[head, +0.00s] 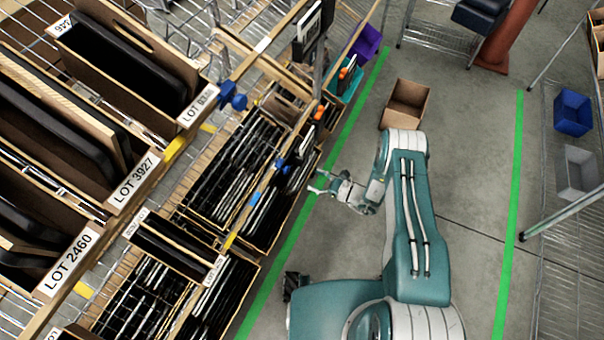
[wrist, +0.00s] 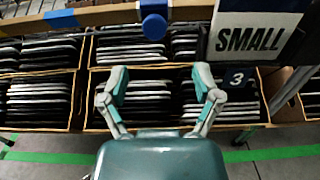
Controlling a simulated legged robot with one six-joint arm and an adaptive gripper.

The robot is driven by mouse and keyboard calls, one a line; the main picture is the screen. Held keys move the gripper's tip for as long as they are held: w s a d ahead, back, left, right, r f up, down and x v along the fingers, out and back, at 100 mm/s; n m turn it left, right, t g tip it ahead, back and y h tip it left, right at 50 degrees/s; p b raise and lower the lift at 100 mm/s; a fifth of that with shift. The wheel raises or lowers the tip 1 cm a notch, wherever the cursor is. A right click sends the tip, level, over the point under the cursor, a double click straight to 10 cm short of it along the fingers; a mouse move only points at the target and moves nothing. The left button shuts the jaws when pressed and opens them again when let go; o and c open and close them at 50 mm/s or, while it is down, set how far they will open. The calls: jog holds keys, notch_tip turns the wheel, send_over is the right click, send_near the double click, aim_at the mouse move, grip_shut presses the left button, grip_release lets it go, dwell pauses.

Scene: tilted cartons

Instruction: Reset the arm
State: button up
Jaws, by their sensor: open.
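My gripper (head: 320,184) extends to the left from my teal and white arm in the head view, close to the rack's lower cartons. In the wrist view my gripper (wrist: 160,82) has its two fingers spread wide with nothing between them. Behind the fingers stands a carton (wrist: 84,115) packed with dark, flat, stacked items. The head view shows such a carton (head: 268,240) tilted on the rack beside the gripper. I see no contact between the gripper and the cartons.
A rack with labelled cartons (head: 125,190) fills the left. A "SMALL" sign (wrist: 252,38) hangs at the wrist view's upper right. An open cardboard box (head: 405,103) stands on the floor beyond my arm. Bare floor (head: 470,190) lies right of my arm, before a wire shelf with bins (head: 572,112).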

jog(key=shift+s+d, duration=0.3)
jog(key=shift+d, duration=0.3)
jog(key=s+r+n+g+h, duration=0.25)
jog(key=r+n+g, duration=0.35)
jog(key=r, duration=1)
jog(key=s+r+n+g+h, duration=0.25)
jog(key=r+n, duration=0.55)
jog(key=r, duration=0.8)
jog(key=s+d+r+n+t+h, duration=0.3)
jog(key=s+d+r+n+h, duration=0.1)
jog(key=s+r, duration=0.5)
jog(key=s+d+r+n+t+h, duration=0.4)
jog(key=s+d+r+h, duration=0.3)
jog(key=s, duration=0.4)
notch_tip(320, 180, up, 2)
jog(key=shift+s+d+r+n+h, duration=0.1)
jog(key=shift+s+d+n+h, duration=0.2)
jog(key=shift+d, duration=0.3)
